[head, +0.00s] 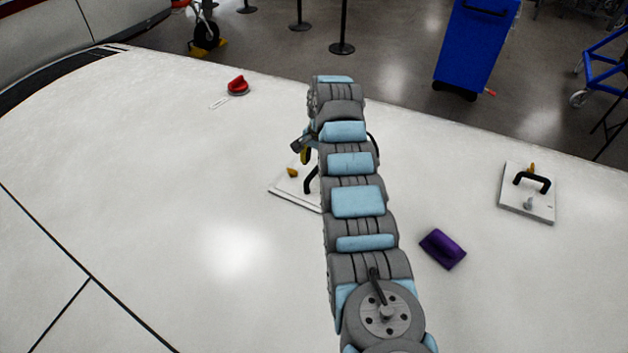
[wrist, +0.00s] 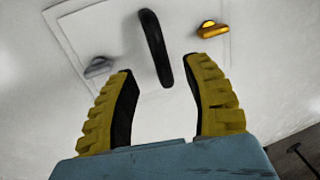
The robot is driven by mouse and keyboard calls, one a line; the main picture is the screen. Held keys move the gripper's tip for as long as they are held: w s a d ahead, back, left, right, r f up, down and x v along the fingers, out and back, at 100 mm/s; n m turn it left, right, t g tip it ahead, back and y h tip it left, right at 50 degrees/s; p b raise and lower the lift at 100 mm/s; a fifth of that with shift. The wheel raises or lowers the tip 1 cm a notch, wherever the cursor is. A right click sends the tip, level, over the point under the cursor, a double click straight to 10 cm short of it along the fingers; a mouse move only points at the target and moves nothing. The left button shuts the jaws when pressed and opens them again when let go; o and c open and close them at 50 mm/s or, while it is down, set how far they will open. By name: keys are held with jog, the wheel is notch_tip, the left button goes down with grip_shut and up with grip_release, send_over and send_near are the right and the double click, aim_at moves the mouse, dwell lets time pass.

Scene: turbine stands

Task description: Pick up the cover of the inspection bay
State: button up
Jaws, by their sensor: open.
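A white square cover (head: 290,196) with a black handle (head: 309,180) and an orange latch (head: 292,172) lies on the white surface, partly hidden by my arm. In the wrist view the cover (wrist: 115,32) shows its black handle (wrist: 155,48), the orange latch (wrist: 212,29) and a grey latch (wrist: 98,67). My gripper (wrist: 162,68) is open, its yellow fingers on either side of the handle's near end in the picture. I see no clear contact; how deep the handle sits between the fingers cannot be told. In the head view the gripper is mostly hidden by my arm.
A similar white cover (head: 520,204) with a black handle lies at the right. A purple block (head: 442,249) lies right of my arm, and a red knob (head: 238,86) is at the back left. The surface at left is clear. A blue bin (head: 474,45) stands beyond the edge.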

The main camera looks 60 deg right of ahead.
aim_at(314, 171)
jog(key=shift+w+a+f+p, duration=0.1)
jog(key=shift+f+p, duration=0.1)
jog(key=shift+f, duration=0.35)
jog(key=shift+w+a+f+p, duration=0.1)
jog(key=shift+f+p, duration=0.05)
jog(key=shift+f, duration=0.35)
jog(key=shift+w+f+b, duration=0.15)
jog(key=shift+f+b, duration=0.4)
jog(key=shift+f, duration=0.65)
grip_shut()
